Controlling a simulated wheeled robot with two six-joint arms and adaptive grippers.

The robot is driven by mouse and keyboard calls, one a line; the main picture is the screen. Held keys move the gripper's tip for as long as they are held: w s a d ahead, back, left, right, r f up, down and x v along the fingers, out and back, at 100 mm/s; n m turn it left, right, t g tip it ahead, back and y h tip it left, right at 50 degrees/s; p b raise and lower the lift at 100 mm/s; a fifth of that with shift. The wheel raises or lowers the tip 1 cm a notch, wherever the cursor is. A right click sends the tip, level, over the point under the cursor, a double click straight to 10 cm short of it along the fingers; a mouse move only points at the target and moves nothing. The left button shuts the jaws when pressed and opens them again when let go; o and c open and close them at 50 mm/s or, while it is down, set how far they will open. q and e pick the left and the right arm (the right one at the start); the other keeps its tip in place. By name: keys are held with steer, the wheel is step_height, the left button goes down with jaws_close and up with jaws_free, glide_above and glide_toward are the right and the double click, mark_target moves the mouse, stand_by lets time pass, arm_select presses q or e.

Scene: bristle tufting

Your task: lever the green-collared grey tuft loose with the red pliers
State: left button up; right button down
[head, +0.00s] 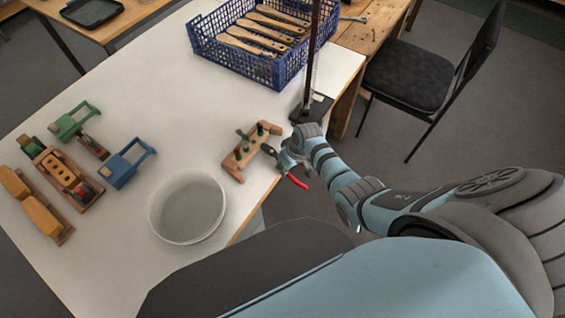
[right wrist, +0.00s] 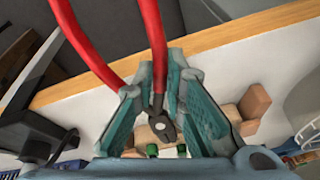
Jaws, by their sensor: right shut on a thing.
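The red pliers show as a red handle (head: 298,181) in the head view. In the right wrist view their two red handles (right wrist: 158,50) run up and their dark jaws (right wrist: 161,125) point down. My right gripper (head: 285,158) is shut on the pliers at the table's front edge. A wooden work block (head: 240,158) with upright ends lies just left of the gripper. It has small green-collared pieces (head: 261,129) on it. Green collars (right wrist: 152,149) also show just beyond the jaws in the wrist view; contact cannot be told. I cannot make out the grey tuft. My left gripper is not in view.
A white round bowl (head: 187,209) stands left of the block. A blue crate (head: 262,68) of wooden brush handles and a black stand (head: 311,109) are behind. Wooden, green and blue fixtures (head: 128,166) stand at the left. The table's middle is clear.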

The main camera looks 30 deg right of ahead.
steer(key=shift+s+d+r, duration=0.1)
steer(key=shift+s+d, duration=0.25)
steer(key=shift+s, duration=0.2)
steer(key=shift+s+d+r, duration=0.1)
steer(key=shift+s+d, duration=0.2)
steer(key=shift+s, duration=0.2)
steer(key=shift+r, duration=2.95)
steer(key=shift+a, duration=0.1)
